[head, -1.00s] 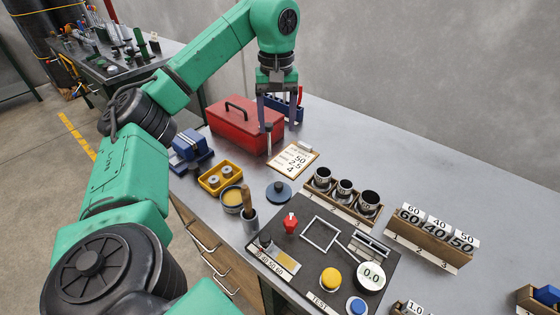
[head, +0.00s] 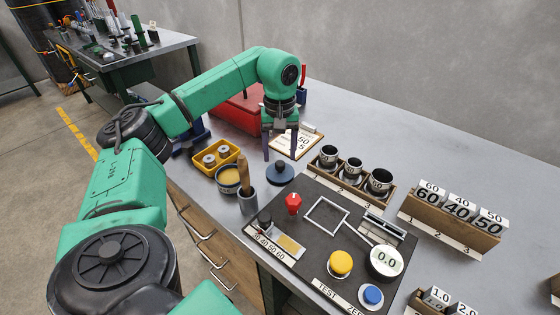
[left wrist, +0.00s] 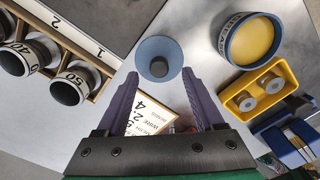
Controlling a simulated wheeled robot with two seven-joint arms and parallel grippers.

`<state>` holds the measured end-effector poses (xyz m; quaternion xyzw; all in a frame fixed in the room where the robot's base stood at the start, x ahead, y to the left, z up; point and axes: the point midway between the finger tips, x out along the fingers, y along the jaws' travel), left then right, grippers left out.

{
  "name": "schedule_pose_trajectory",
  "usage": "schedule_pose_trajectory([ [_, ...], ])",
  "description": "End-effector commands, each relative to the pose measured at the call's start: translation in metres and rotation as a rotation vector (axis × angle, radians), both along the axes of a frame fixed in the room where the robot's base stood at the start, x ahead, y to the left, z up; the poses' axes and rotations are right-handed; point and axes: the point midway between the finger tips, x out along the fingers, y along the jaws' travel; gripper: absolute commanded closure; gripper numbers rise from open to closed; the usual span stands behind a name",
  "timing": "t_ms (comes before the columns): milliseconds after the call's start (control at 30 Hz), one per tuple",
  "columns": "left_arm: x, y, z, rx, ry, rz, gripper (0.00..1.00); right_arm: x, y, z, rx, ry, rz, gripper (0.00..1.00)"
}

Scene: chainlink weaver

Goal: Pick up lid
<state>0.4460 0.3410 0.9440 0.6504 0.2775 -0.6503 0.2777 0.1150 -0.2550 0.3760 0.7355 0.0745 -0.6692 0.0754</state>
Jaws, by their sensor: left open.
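The lid (head: 280,173) is a round blue-grey disc with a dark knob, lying on the metal bench between the open tin and the clipboard. In the left wrist view the lid (left wrist: 173,48) lies just beyond the fingertips, with its knob roughly centred between them. My left gripper (head: 279,157) is open and empty, pointing down above and slightly behind the lid. Its two purple fingers also show in the left wrist view (left wrist: 159,77). The open tin (head: 228,180) with yellowish contents stands left of the lid, also seen in the left wrist view (left wrist: 222,40). My right gripper is not in view.
A yellow tray (head: 231,151) with two metal rings is left of the lid. A cup (head: 248,205) with a wooden-handled tool, a dark test panel (head: 318,266) and a wooden rack (head: 335,185) of numbered cups are nearby. The clipboard (head: 283,146) and red toolbox (head: 236,112) lie behind.

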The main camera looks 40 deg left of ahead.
Motion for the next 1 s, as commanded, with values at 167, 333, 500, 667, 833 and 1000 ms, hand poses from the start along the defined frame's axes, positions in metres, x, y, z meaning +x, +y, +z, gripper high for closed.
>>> schedule_pose_trajectory([
  [167, 0.000, 0.000, -0.027, 0.000, 0.001, 0.001, 0.31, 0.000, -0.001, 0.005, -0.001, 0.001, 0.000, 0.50],
  [333, 0.000, -0.001, -0.030, 0.000, 0.000, 0.000, 0.31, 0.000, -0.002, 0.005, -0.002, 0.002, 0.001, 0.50],
  [500, 0.000, -0.001, -0.030, 0.000, 0.000, 0.000, 0.80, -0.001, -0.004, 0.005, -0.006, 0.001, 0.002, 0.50],
  [667, 0.000, -0.001, -0.030, -0.001, -0.001, 0.000, 1.00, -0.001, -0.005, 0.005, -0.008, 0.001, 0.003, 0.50],
  [833, 0.001, -0.001, -0.029, -0.001, -0.001, 0.000, 1.00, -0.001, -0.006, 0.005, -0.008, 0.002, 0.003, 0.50],
  [1000, 0.001, -0.001, -0.018, -0.001, -0.003, 0.000, 1.00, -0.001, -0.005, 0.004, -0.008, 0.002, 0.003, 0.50],
])
